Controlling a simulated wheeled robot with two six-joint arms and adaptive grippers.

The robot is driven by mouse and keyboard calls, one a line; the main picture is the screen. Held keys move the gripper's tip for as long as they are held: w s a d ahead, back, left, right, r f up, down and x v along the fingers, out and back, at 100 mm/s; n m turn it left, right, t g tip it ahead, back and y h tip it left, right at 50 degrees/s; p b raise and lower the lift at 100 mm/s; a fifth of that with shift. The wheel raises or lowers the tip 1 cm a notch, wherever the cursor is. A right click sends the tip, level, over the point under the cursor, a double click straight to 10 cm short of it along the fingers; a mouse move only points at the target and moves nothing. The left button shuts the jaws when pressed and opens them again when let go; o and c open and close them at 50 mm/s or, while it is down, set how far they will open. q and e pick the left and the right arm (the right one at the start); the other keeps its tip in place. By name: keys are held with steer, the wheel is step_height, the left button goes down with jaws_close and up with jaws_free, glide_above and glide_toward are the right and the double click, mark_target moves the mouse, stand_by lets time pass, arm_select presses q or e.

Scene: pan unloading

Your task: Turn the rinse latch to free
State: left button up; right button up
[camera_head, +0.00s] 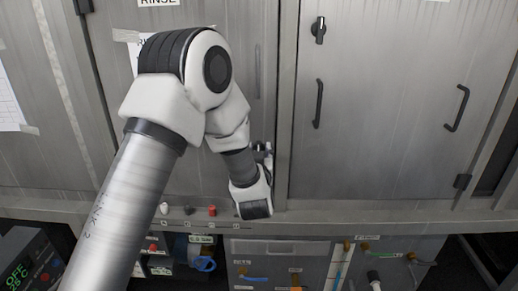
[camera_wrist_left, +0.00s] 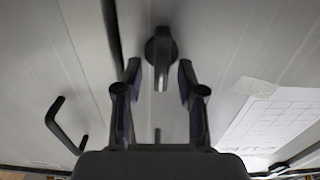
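A dark latch with a round base and a lighter grey handle (camera_wrist_left: 161,72) shows in the left wrist view, on a grey metal door. My left gripper (camera_wrist_left: 159,72) is open, with one finger on each side of the handle and a gap on both sides. In the head view my left gripper (camera_head: 262,150) is at the right edge of the left cabinet door (camera_head: 210,185), mostly hidden by its own wrist; the latch cannot be made out clearly there. A RINSE label (camera_head: 158,2) is above this door. My right gripper is not in view.
The right cabinet door (camera_head: 390,110) has a black latch (camera_head: 319,30) and a black handle (camera_head: 319,104). Small knobs, including a red one (camera_head: 212,210), stand on the ledge below. A control box (camera_head: 30,265) reading OFF is at bottom left.

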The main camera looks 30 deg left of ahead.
arm_select(q)
steer(key=shift+r, duration=0.15)
jaws_close()
